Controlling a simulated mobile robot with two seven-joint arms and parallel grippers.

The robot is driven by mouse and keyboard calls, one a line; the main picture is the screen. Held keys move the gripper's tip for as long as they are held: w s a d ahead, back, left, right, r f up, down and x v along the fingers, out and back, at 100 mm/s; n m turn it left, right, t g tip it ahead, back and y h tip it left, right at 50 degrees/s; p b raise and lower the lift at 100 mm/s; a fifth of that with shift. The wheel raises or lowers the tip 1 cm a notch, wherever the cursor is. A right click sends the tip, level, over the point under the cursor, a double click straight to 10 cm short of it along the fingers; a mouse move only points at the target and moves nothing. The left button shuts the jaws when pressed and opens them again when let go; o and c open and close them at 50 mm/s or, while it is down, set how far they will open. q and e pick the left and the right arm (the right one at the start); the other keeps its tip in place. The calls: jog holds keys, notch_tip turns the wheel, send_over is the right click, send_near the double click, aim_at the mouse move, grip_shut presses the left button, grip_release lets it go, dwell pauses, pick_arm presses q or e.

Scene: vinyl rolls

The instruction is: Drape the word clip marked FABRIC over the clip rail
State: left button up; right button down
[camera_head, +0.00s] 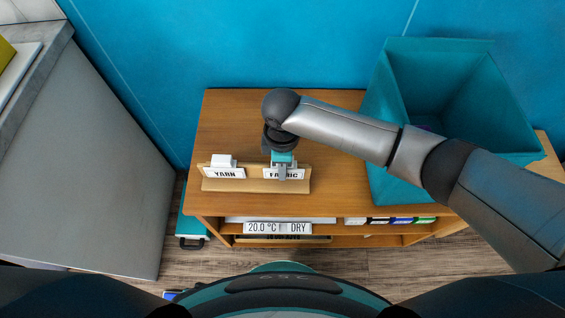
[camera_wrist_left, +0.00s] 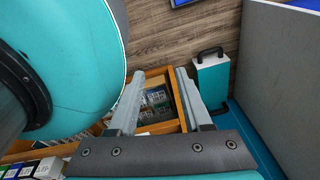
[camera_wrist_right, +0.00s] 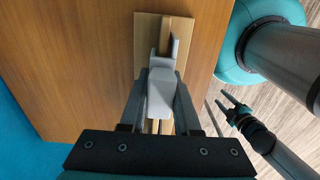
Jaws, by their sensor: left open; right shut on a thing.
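The clip rail (camera_head: 256,185) is a light wooden strip on the shelf top. The white clip marked FABRIC (camera_head: 271,174) is at its right part, its label facing me and partly covered by a finger. My right gripper (camera_head: 283,168) is shut on this clip from above. In the right wrist view the clip (camera_wrist_right: 160,95) sits between the fingers, in line with the rail (camera_wrist_right: 145,45); whether it rests on the rail I cannot tell. The clip marked YARN (camera_head: 224,170) is on the rail's left part. My left gripper (camera_wrist_left: 158,100) is open and empty, away from the rail.
A teal bin (camera_head: 385,100) stands on the right of the wooden shelf unit (camera_head: 235,120). A display reading 20.0 °C DRY (camera_head: 278,228) is on the shelf front. A teal case (camera_wrist_left: 212,80) stands on the floor by a grey cabinet (camera_head: 85,150). The shelf top behind the rail is clear.

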jog(key=c, duration=0.6)
grip_release()
jog(key=shift+o, duration=0.2)
